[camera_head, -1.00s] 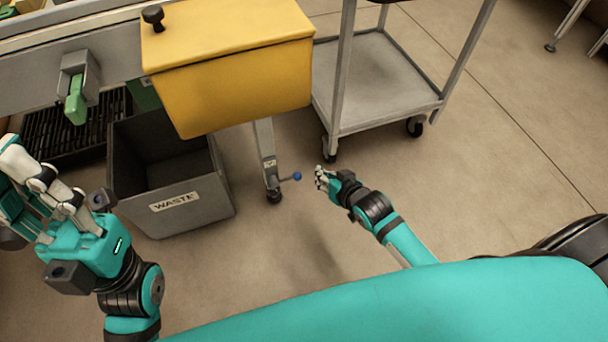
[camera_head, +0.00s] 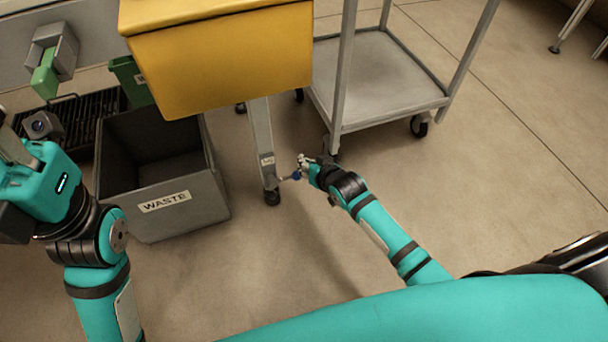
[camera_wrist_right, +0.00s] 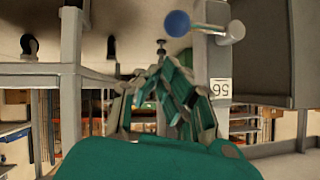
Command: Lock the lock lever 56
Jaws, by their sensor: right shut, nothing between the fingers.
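Lock lever 56 is a small grey lever with a blue ball knob (camera_head: 296,175), low on the leg of the yellow-topped station. In the right wrist view the blue knob (camera_wrist_right: 177,23) sits above the fingers, on a grey arm joined to the post. A label reading 56 (camera_wrist_right: 221,88) shows upside down on the post. My right gripper (camera_head: 305,160) is shut and empty, right beside the knob; I cannot tell whether they touch. Its fingers (camera_wrist_right: 163,72) also show in the wrist view. My left gripper (camera_head: 12,148) is at the left edge, its fingers mostly cut off.
A grey waste bin (camera_head: 185,215) stands left of the leg. A grey wheeled cart (camera_head: 385,85) stands close behind my right gripper. The yellow box (camera_head: 225,65) overhangs the leg. Open floor lies to the right.

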